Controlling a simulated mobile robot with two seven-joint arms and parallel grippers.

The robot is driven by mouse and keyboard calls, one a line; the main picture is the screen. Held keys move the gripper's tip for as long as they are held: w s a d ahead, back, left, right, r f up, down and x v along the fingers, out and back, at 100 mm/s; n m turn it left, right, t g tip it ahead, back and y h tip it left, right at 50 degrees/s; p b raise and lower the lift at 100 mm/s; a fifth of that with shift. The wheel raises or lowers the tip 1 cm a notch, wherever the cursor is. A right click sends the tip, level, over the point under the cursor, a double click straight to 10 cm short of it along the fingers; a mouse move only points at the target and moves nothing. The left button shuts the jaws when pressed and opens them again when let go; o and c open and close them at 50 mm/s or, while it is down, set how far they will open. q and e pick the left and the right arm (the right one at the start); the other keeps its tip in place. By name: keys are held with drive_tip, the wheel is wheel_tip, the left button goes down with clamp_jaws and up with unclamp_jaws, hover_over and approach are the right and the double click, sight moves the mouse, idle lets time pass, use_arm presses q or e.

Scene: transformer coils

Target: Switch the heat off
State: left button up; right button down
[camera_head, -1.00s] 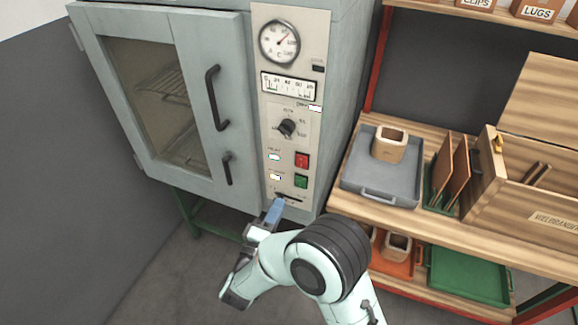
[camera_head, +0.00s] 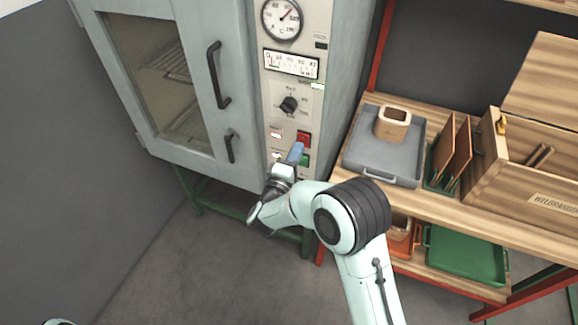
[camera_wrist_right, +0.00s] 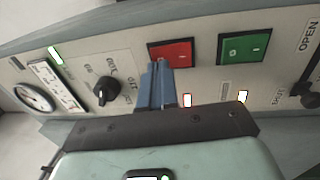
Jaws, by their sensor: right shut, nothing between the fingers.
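The grey oven's control panel (camera_head: 289,92) carries a red button (camera_head: 303,138) above a green button (camera_head: 306,160). The wrist view shows the red button (camera_wrist_right: 180,48) and the green button (camera_wrist_right: 243,47) side by side. My right gripper (camera_head: 296,149) is shut and empty, its blue fingertips in front of the panel just below the red button. In the wrist view the fingertips (camera_wrist_right: 158,68) overlap the red button's lower left edge; I cannot tell whether they touch it. Two small lamps, one (camera_wrist_right: 187,100) red-rimmed and one (camera_wrist_right: 242,97) pale yellow, look lit. My left gripper is out of view.
A dark knob (camera_head: 289,105) and a dial gauge (camera_head: 282,18) sit higher on the panel. The oven door (camera_head: 195,75) is shut. A wooden bench (camera_head: 430,200) with a grey tray (camera_head: 360,165) and a box stands to the right.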

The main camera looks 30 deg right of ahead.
sight(303, 141)
drive_tip(key=shift+x, duration=1.1)
drive_tip(key=p, duration=0.1)
drive_tip(key=r+p, duration=0.1)
drive_tip(key=p, duration=0.1)
drive_tip(key=shift+w+d, duration=0.15)
drive_tip(key=shift+d, duration=0.05)
drive_tip(key=shift+f+y+b, duration=0.3)
drive_tip(key=shift+f, duration=0.05)
